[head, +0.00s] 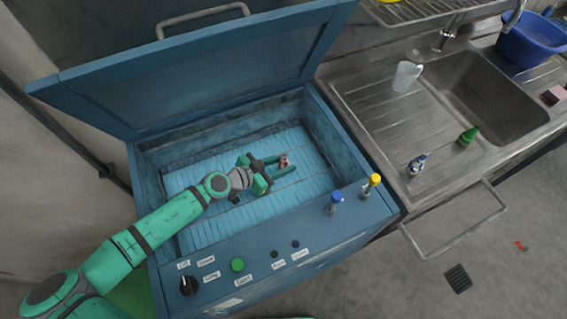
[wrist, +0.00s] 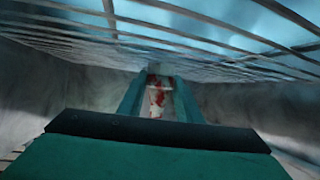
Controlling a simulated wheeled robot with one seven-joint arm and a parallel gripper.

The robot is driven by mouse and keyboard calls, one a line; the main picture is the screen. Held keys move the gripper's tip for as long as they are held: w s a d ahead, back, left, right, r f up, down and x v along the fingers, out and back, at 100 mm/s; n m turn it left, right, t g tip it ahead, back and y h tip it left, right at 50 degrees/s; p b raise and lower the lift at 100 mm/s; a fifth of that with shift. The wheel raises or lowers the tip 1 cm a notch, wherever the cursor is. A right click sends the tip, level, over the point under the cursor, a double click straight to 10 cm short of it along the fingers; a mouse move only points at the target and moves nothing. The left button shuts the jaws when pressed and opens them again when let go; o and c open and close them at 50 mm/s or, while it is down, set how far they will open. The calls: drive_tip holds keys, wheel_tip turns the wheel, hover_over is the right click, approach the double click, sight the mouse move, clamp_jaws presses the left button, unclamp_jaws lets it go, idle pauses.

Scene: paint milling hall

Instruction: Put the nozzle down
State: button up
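My gripper (head: 286,164) is inside the open blue cabinet, low over its slatted rack (head: 215,222). A small pale piece with red stains, which looks like the nozzle (head: 284,160), is between its fingertips. In the wrist view the nozzle (wrist: 157,95) fills the gap between the two green fingers, and my gripper (wrist: 158,98) appears shut on it. I cannot tell whether the nozzle touches the rack.
A blue-capped bottle (head: 335,203) and a yellow-capped one (head: 371,186) stand on the front ledge by the controls. A steel sink (head: 490,95) with a jug (head: 406,76) and bottles is at right. Much of the rack is clear.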

drive_tip(key=o, duration=0.4)
drive_tip(key=v, duration=1.2)
drive_tip(key=shift+r, duration=0.1)
idle(0.4)
